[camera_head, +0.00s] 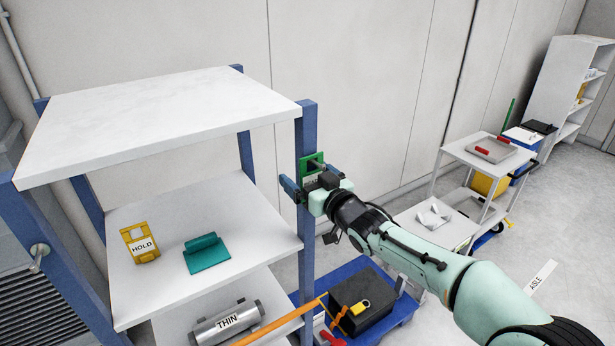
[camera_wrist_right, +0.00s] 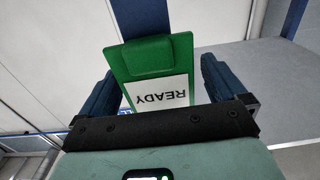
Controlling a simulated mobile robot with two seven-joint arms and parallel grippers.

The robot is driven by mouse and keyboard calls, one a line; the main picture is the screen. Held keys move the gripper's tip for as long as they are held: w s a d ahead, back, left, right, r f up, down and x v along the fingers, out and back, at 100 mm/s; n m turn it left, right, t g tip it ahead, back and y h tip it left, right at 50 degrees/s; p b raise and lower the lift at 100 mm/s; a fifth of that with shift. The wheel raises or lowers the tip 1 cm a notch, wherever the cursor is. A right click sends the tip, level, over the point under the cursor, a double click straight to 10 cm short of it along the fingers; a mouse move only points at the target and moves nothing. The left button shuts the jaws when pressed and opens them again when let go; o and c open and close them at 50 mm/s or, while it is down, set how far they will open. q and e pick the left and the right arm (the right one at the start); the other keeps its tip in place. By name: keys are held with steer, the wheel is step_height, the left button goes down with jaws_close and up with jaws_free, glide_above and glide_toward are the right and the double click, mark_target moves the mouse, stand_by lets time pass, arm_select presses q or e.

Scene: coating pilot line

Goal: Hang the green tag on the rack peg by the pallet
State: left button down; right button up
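The green tag (camera_head: 313,161), with a white READY label, is at the front right blue post (camera_head: 307,235) of the rack, above the blue pallet (camera_head: 395,318). In the right wrist view the tag (camera_wrist_right: 150,58) appears with its label upside down and the post behind it. The rack peg cannot be made out; the tag hides that spot. My right gripper (camera_head: 312,180) is at the tag. Its fingers (camera_wrist_right: 160,90) are wide apart, one on each side of the tag, with a gap on the right side. My left gripper is out of view.
A yellow HOLD tag (camera_head: 140,244) and a teal object (camera_head: 206,254) are on the middle shelf (camera_head: 250,222). A grey THIN cylinder (camera_head: 226,321) lies below. A black box (camera_head: 362,312) sits on the pallet, near an orange bar (camera_head: 282,324). A cart (camera_head: 468,150) stands right.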

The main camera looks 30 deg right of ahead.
steer(key=s+d, duration=0.1)
steer(key=s, duration=1.1)
steer(key=w+a+f+m+g, duration=0.1)
steer(key=a+f+g, duration=0.15)
steer(key=f, duration=0.95)
steer(key=a+f+m+g+y, duration=0.1)
steer(key=a+f+g, duration=0.15)
steer(key=f, duration=0.95)
steer(key=w+a+f+m+g, duration=0.1)
steer(key=f+g, duration=0.2)
steer(key=f, duration=0.8)
steer(key=s+a+f+m+g, duration=0.1)
steer(key=s+a+f+g, duration=0.2)
steer(key=s+f, duration=0.35)
steer(key=s+a+f+g, duration=0.2)
steer(key=s+a+f, duration=0.15)
steer(key=f, duration=0.55)
steer(key=s+a+f+g, duration=0.2)
steer(key=s+f, duration=0.3)
steer(key=s, duration=0.3)
steer(key=s+a+f+m+g+y, duration=0.1)
steer(key=s+a+f+g, duration=0.2)
steer(key=s, duration=0.6)
steer(key=shift+a+f+g+y, duration=0.3)
steer(key=shift+f, duration=0.6)
